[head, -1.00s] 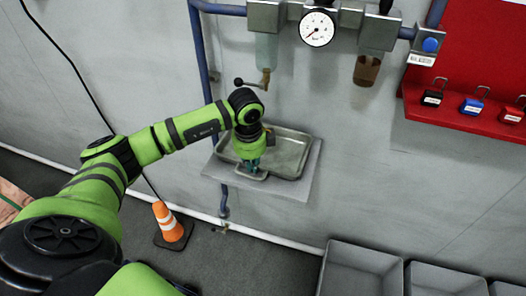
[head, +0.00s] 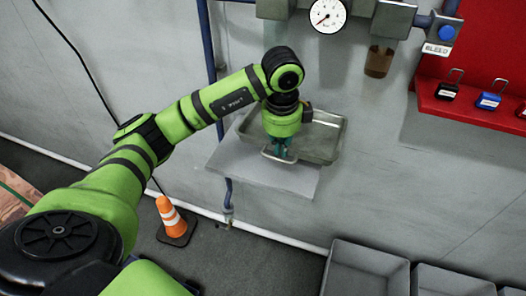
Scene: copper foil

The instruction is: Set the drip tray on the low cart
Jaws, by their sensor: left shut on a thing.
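The drip tray (head: 319,142) is a shallow grey metal pan with a raised rim and a loop handle on its near side. My left gripper (head: 280,152) points down and is shut on that handle. The tray looks raised above the pale wall shelf (head: 262,175), overhanging its right side. My gripper and wrist hide the tray's left middle. No low cart can be made out in this view. My right gripper is not in view.
Above the tray are the pressure gauge (head: 328,15) and a brown-filled bowl (head: 378,62). A red lock board (head: 470,60) hangs at right. An orange cone (head: 168,215) stands on the floor. Grey bins (head: 365,268) sit at lower right.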

